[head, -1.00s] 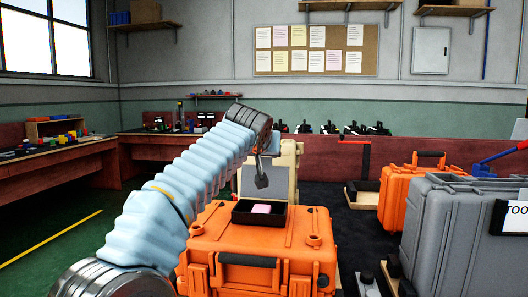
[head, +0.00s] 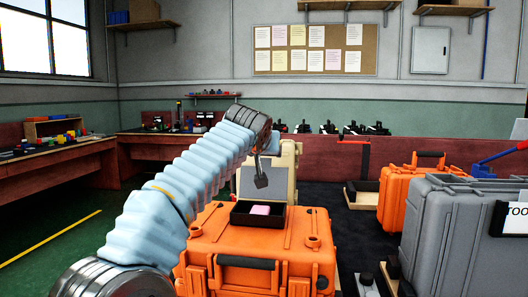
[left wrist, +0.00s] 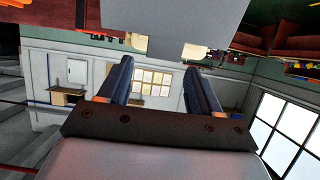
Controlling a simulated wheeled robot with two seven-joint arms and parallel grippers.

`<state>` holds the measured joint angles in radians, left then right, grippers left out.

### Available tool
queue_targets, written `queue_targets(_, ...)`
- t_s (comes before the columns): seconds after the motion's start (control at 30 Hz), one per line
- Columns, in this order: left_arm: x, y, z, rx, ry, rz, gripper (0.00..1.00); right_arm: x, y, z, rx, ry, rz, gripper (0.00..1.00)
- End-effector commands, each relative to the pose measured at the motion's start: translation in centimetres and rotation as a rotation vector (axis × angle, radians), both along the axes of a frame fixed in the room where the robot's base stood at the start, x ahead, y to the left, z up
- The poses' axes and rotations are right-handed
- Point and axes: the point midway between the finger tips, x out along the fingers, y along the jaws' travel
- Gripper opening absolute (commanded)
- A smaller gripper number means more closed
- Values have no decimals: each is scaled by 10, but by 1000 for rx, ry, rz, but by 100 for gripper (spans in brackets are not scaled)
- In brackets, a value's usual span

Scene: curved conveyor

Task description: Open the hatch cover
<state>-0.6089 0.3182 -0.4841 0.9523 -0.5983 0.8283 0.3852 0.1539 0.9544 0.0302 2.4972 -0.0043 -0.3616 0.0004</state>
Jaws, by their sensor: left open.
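A beige upright piece with a grey panel (head: 279,187), which looks like the hatch cover, stands behind the orange case in the head view. In the left wrist view a large grey panel (left wrist: 185,18) with beige parts below its edge fills the top middle, just beyond the fingertips. My left gripper (head: 262,181) points down in front of the grey panel in the head view. In the left wrist view its two dark fingers (left wrist: 158,72) are apart with nothing between them. I cannot tell whether they touch the panel. My right gripper is in neither view.
An orange case (head: 262,240) stands close in front, with a black tray (head: 242,214) holding a pink block (head: 260,210) on top. Another orange case (head: 408,192) and a grey case (head: 450,240) stand to the right.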

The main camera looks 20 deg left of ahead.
Motion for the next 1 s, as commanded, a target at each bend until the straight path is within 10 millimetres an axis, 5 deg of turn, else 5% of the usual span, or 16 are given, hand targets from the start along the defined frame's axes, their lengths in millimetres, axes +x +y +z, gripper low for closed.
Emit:
queue_targets(0.6, -111, -27, 47, -1, -4, -3, 64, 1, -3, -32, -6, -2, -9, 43)
queue_targets(1.0, -121, -29, 52, 0, -2, 0, 64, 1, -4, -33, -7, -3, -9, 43)
